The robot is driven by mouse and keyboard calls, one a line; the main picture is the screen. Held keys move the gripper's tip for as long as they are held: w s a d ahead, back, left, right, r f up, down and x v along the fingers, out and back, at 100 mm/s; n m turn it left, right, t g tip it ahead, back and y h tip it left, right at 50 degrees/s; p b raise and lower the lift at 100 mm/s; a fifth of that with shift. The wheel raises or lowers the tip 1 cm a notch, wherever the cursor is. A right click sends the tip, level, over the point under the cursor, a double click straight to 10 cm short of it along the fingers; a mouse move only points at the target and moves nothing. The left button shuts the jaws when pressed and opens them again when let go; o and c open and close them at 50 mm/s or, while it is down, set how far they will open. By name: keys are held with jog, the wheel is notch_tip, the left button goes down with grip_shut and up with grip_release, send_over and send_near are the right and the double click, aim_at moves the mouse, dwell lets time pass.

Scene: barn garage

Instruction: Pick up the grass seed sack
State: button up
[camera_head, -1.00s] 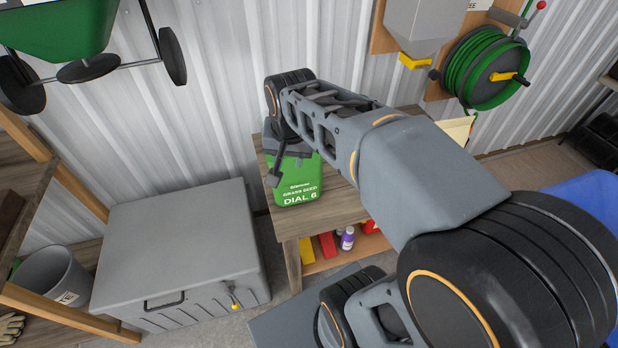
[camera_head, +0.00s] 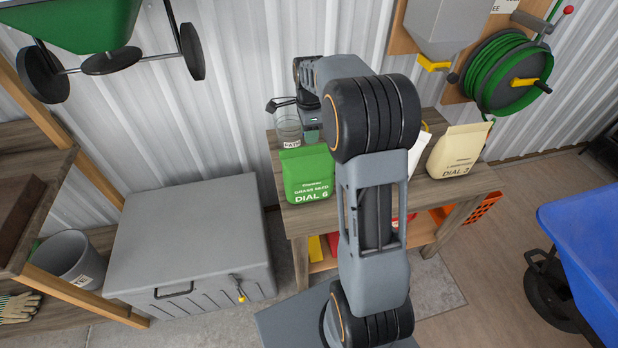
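The grass seed sack (camera_head: 308,177) is green with white lettering, including "DIAL 6". It stands upright at the front left of the wooden workbench (camera_head: 447,192). My gripper (camera_head: 290,106) is beyond the sack, toward the wall, and apart from it in the picture. One dark finger sticks out to the left above a clear labelled jar (camera_head: 288,132). The other finger is hidden by my arm, so the opening between them cannot be judged. My arm covers the middle of the bench.
A cream sack (camera_head: 457,152) marked "DIAL 3" stands at the bench's right. A grey chest (camera_head: 185,235) is left of the bench. A green hose reel (camera_head: 507,75) and a grey hopper (camera_head: 433,30) hang on the wall. A blue wheelbarrow (camera_head: 592,245) stands at right.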

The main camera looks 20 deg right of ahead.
aim_at(309, 148)
jog(key=shift+w+f+p, duration=0.15)
jog(key=shift+f+p, duration=0.6)
jog(key=shift+f, duration=2.8)
grip_shut()
jog(key=shift+r, duration=0.1)
